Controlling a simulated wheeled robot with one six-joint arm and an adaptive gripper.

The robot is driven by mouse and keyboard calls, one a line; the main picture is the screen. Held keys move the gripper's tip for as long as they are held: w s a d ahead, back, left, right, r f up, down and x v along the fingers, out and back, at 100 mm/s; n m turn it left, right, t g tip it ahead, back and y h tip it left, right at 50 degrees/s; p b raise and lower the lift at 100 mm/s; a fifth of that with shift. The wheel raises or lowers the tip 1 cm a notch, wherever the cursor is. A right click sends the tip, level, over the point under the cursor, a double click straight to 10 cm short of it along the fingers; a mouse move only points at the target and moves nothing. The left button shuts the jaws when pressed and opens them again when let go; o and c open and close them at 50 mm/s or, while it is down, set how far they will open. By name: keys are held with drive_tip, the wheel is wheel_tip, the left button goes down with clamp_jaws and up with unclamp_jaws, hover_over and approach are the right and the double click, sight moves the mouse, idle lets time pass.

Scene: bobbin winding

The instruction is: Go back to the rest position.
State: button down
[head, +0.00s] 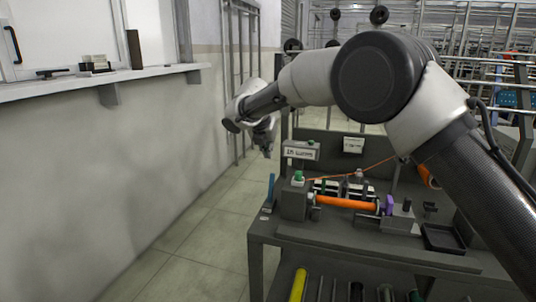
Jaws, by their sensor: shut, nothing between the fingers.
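My gripper (266,143) hangs at the end of my raised arm, left of the winding bench (385,248) and above the floor, pointing down. It looks shut and empty, with its fingers small in the view. On the bench an orange bobbin (345,203) lies level in the winding machine. An orange thread (340,174) runs above it toward the right, partly behind my arm. My gripper is apart from the bench and touches nothing that I can see.
A shelf (60,88) with small items juts from the left wall. A dark tray (443,238) sits at the bench's right. Yellow and other rods (298,284) stand under the bench. Metal racks (470,30) fill the back. The tiled floor (195,240) at left is clear.

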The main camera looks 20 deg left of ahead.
drive_tip(key=s+d+f+m+g+h, duration=0.1)
drive_tip(key=s+d+f+m+g, duration=0.1)
drive_tip(key=s+d+f+m, duration=0.3)
drive_tip(key=s+d+f+m+g+h, duration=0.1)
drive_tip(key=s+d+m, duration=0.2)
drive_tip(key=d+m, duration=0.4)
drive_tip(key=s+d+r+m+g, duration=0.1)
drive_tip(key=s+d+r+m, duration=0.3)
drive_tip(key=d, duration=0.5)
drive_tip(key=s+d+r+m+g, duration=0.1)
drive_tip(key=s+d+r+m, duration=0.15)
drive_tip(key=d+m, duration=0.45)
drive_tip(key=s+d+r+m+g, duration=0.1)
drive_tip(key=s+d+r+m, duration=0.2)
drive_tip(key=d, duration=0.8)
drive_tip(key=s+d+r+m+t+y, duration=0.1)
drive_tip(key=s+d+m, duration=0.4)
drive_tip(key=s+d, duration=0.5)
drive_tip(key=s+d+r+m+t+y, duration=0.1)
drive_tip(key=s+d+m, duration=0.4)
drive_tip(key=s+d, duration=0.6)
wheel_tip(320, 180, up, 3)
drive_tip(key=shift+d+f+t, duration=0.15)
drive_tip(key=shift+d+t, duration=0.4)
drive_tip(key=shift+t, duration=0.25)
